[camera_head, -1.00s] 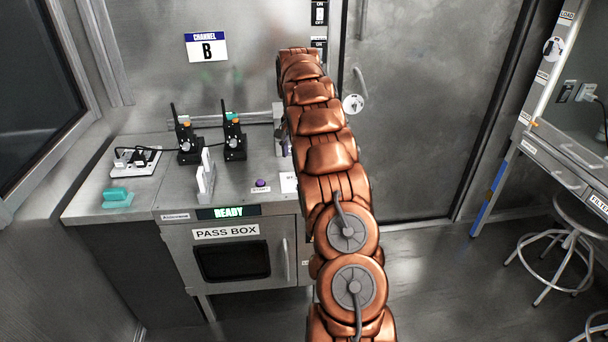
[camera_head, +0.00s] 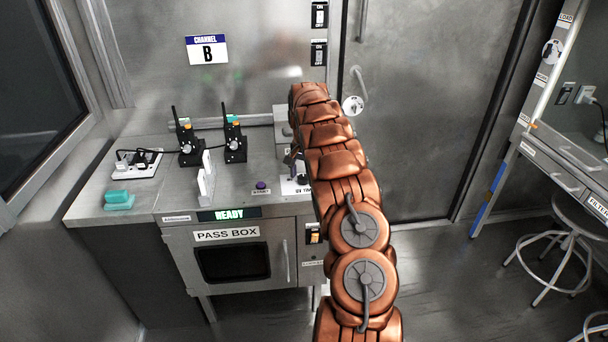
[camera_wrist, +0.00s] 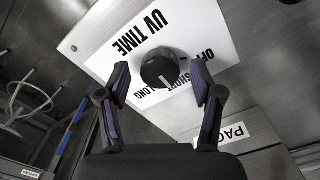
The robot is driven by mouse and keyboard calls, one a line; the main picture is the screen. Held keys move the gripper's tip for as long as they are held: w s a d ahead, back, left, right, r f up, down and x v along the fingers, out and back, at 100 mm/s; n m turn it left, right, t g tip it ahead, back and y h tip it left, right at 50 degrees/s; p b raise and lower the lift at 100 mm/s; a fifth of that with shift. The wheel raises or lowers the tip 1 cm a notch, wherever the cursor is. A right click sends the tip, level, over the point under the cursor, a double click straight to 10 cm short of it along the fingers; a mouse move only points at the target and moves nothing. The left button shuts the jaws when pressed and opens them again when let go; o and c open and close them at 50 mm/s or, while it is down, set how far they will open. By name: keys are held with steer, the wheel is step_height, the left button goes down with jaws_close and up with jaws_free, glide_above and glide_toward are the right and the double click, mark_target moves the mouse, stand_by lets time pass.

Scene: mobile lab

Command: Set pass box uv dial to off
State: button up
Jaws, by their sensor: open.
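In the wrist view, the black UV dial (camera_wrist: 160,70) stands on a white "UV TIME" label (camera_wrist: 190,28) that also carries the words "OFF", "SHORT" and "LONG". A light pointer mark shows on the dial. My gripper (camera_wrist: 160,86) is open, with one fingertip on each side of the dial. I cannot tell whether the fingers touch it. In the head view, my gripper (camera_head: 295,165) is over the right end of the counter, partly hidden by my arm. The pass box (camera_head: 227,262) is below, with a green "READY" display (camera_head: 229,215). The dial cannot be made out there.
A purple button (camera_head: 261,185) and a white upright holder (camera_head: 206,180) stand left of the gripper. Two black radios (camera_head: 187,140) (camera_head: 234,140), a power strip (camera_head: 137,163) and a teal block (camera_head: 118,200) are farther left. A stool (camera_head: 575,245) stands on the right.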

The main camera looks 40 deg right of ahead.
steer(key=shift+f, duration=0.35)
steer(key=c, duration=1.1)
steer(key=shift+c, duration=0.2)
steer(key=shift+f+n+b, duration=0.1)
steer(key=shift+n+b, duration=0.7)
steer(key=shift+n, duration=0.1)
steer(key=n+b, duration=0.2)
steer(key=n, duration=0.1)
steer(key=n+b, duration=0.2)
steer(key=n, duration=0.5)
